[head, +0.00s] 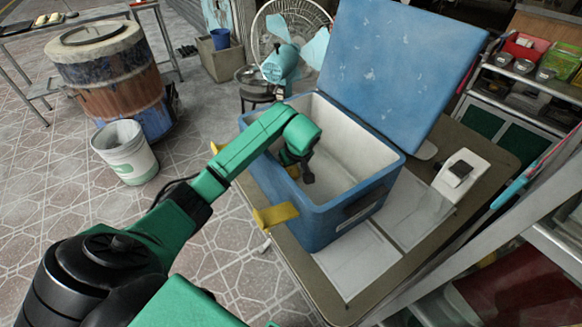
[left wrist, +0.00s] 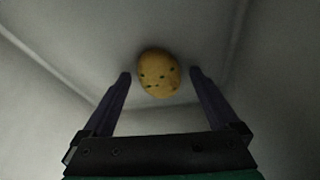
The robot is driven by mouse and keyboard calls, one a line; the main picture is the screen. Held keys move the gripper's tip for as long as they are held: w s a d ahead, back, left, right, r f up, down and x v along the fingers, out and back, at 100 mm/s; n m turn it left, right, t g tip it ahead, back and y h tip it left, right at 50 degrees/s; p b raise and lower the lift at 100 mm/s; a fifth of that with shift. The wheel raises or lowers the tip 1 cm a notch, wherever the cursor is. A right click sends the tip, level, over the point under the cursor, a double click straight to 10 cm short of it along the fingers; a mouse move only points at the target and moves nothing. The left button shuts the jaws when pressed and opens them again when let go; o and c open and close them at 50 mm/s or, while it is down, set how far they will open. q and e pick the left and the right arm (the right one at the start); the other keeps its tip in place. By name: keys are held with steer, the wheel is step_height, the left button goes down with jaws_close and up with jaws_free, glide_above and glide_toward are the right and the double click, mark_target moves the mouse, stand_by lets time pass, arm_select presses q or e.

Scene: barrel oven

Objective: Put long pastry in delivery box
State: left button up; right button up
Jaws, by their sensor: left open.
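The blue delivery box (head: 335,222) stands on the table with its lid (head: 400,65) raised and a pale interior. My left gripper (head: 307,175) reaches down into the box, near its left inner side. In the left wrist view the gripper (left wrist: 160,76) is open, its two dark fingers apart. A golden-brown pastry (left wrist: 158,74) with dark specks shows as an oval beyond and between the fingertips, against the pale box interior. I see a gap on each side of it; its full length cannot be told. The head view hides it. My right gripper is not in view.
The table (head: 345,270) has a small white device (head: 460,173) right of the box. A fan (head: 285,60) stands behind. A barrel oven (head: 110,75) and white bucket (head: 125,150) are at left. A shelf (head: 530,80) is at right. Tiled floor is open at left.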

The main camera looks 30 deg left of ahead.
arm_select(q)
steer(key=v, duration=1.2)
steer(key=shift+a+r, duration=0.1)
